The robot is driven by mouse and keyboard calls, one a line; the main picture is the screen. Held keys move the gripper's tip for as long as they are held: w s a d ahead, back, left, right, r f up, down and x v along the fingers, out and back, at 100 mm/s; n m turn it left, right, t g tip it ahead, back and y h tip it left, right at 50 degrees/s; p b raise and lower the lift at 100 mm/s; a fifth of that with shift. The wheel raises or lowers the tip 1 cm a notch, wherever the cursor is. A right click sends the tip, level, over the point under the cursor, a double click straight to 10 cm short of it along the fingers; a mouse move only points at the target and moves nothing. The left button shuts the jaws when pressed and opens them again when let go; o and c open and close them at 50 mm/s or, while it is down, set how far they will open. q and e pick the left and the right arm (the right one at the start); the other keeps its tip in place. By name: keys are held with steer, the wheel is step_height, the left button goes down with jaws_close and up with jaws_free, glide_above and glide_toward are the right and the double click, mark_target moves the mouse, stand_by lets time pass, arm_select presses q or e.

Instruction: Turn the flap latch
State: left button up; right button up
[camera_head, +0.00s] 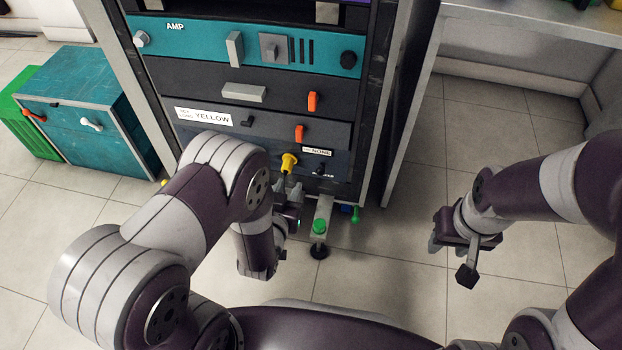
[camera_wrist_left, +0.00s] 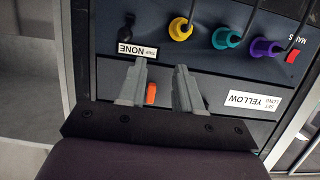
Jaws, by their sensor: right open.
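Two orange flap latches show on the rack front in the head view, an upper one (camera_head: 313,101) and a lower one (camera_head: 299,133). My left gripper (camera_head: 287,186) is low in front of the rack, below the lower latch and close to a yellow plug (camera_head: 289,162). In the left wrist view its two fingers (camera_wrist_left: 161,72) are apart, and an orange latch (camera_wrist_left: 151,93) shows in the gap between them. I cannot see contact with it. My right gripper (camera_head: 450,245) is open and empty over the floor, away from the rack.
The rack panels carry a YELLOW label (camera_head: 204,116) and a NONE label (camera_head: 317,152). Several coloured plugs, including a teal one (camera_wrist_left: 225,38), show in the left wrist view. A teal cabinet (camera_head: 85,110) stands at left. The floor (camera_head: 400,285) right of the rack is clear.

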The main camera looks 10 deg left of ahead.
mark_target(298, 137)
arm_select(q)
steer(key=w+r+t+b, duration=0.1)
steer(key=w+r, duration=0.1)
steer(key=w+r+t, duration=0.1)
steer(key=w+r, duration=0.1)
steer(key=w, duration=0.1)
steer(key=w+r+t+b, duration=0.1)
steer(key=w+r, duration=0.1)
steer(key=w, duration=0.1)
steer(key=shift+d+r+b, duration=0.1)
steer(key=shift+d+b, duration=0.15)
steer(key=shift+b, duration=0.05)
steer(key=shift+w, duration=0.75)
steer(key=shift+r, duration=0.1)
jaws_close()
steer(key=n, duration=0.5)
steer(key=shift+n, duration=0.4)
steer(key=n, duration=0.6)
steer(key=shift+n, duration=0.3)
steer(key=n, duration=0.5)
steer(key=shift+o, duration=1.2)
jaws_free()
steer(key=shift+n, duration=0.3)
